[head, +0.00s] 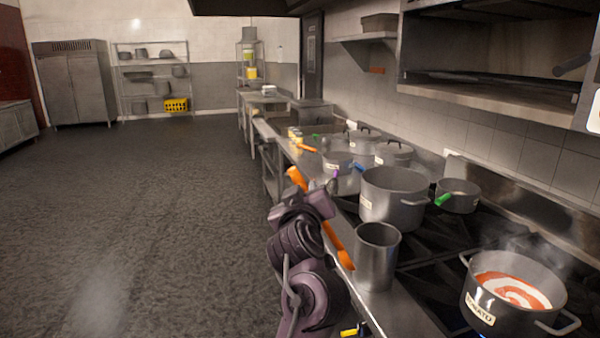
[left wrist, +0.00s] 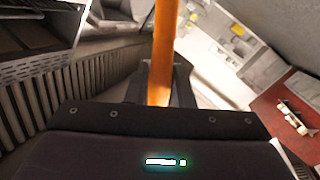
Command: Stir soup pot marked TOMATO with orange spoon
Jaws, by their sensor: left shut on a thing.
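The soup pot marked TOMATO (head: 480,313) is on the stove at the lower right in the head view. It holds red soup (head: 512,290) with a pale swirl, and steam rises from it. My left gripper (head: 318,207) is shut on the orange spoon (head: 337,244). The spoon is tilted, its two ends showing above and below the gripper, left of the TOMATO pot and apart from it. In the left wrist view the orange handle (left wrist: 164,55) stands between the fingers (left wrist: 160,85). My right gripper is not in view.
A tall empty-looking steel pot (head: 377,265) stands at the counter's front edge, between my gripper and the TOMATO pot. A large pot (head: 392,205) and a smaller pot with a green-handled utensil (head: 458,196) are behind it. Open floor (head: 140,220) lies to the left.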

